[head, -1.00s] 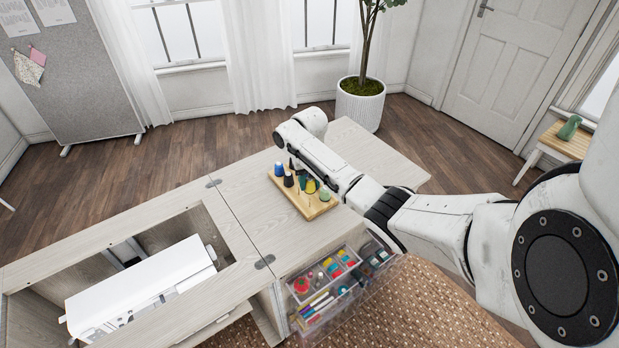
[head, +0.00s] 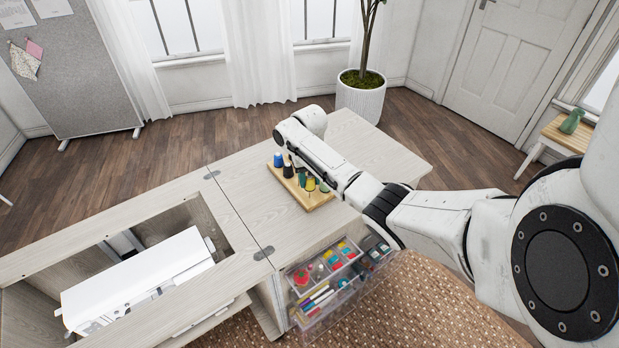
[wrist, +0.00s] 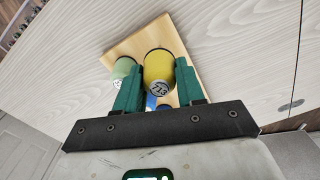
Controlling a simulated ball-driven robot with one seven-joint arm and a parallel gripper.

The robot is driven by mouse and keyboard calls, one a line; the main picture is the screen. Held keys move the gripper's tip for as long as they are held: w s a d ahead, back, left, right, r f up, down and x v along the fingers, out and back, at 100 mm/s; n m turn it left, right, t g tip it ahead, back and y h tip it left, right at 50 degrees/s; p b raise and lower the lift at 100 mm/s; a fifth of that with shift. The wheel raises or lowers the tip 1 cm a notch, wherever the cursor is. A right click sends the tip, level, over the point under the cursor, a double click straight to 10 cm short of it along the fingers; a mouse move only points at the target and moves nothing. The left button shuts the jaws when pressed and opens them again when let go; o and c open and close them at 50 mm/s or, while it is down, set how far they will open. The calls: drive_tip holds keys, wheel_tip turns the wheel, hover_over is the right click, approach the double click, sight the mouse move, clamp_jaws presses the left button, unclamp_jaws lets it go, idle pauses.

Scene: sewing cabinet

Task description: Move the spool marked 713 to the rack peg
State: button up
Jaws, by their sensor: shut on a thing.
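The yellow spool marked 713 (wrist: 158,66) is between the green fingers of my gripper (wrist: 160,76) in the wrist view, its number facing the camera. My gripper is shut on it. In the head view the yellow spool (head: 310,184) shows over the wooden rack (head: 317,202), partly behind my arm. The rack board (wrist: 176,38) lies behind the spool in the wrist view. I cannot tell how high the spool is above the board, and no free peg shows clearly.
A pale green spool (wrist: 122,67) stands close to the left finger. A blue spool (head: 278,160) and a dark spool (head: 288,170) stand at the rack's left end. The cabinet top (head: 253,210) around the rack is clear. A clear drawer (head: 320,290) of sewing supplies is open below.

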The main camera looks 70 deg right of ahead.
drive_tip(key=shift+f+b, duration=0.8)
drive_tip(key=shift+f, duration=0.75)
idle(0.4)
drive_tip(key=o, duration=1.1)
drive_tip(key=shift+r, duration=0.1)
wheel_tip(320, 180, up, 11)
drive_tip(key=shift+f, duration=0.2)
